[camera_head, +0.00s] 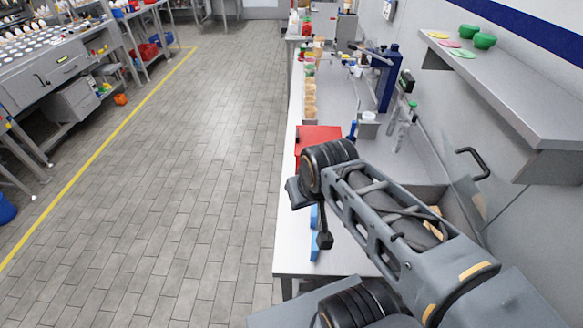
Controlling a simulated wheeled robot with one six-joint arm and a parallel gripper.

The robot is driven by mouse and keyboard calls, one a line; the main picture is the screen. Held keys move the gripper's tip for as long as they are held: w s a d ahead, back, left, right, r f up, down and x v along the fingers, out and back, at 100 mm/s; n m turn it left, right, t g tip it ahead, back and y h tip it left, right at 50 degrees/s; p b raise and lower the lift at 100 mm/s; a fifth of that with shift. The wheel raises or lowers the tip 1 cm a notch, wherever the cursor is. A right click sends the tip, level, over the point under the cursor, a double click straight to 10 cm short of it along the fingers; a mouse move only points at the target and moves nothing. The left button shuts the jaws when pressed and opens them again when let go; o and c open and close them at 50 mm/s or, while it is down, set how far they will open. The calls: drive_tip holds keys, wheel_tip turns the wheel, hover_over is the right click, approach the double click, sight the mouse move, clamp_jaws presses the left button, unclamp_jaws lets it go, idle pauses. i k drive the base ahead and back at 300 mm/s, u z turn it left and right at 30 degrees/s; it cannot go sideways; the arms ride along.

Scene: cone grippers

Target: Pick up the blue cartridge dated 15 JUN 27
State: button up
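Blue pieces (314,222) lie on the near left part of the grey bench, partly hidden by my arm. They may be cartridges, but no date can be read on them. A small blue upright item (352,131) stands farther back on the bench, beyond my arm's black joint. Dark end parts of my arm, which seem to be my gripper (324,239), show beside the near blue pieces. Its fingers are too hidden to tell open from shut, and I cannot tell whether it touches anything.
A red box (317,139) sits on the bench behind my arm. A blue press-like stand (386,78) and bottles (405,125) stand near the wall. A wall shelf (515,85) juts out at right. The tiled floor (165,150) at left is clear.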

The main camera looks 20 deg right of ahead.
sight(315, 209)
drive_tip(key=k, duration=0.5)
drive_tip(key=z, duration=2.25)
drive_tip(key=k, duration=0.2)
drive_tip(key=u, duration=2.9)
drive_tip(key=i, duration=0.5)
drive_tip(key=z, duration=0.1)
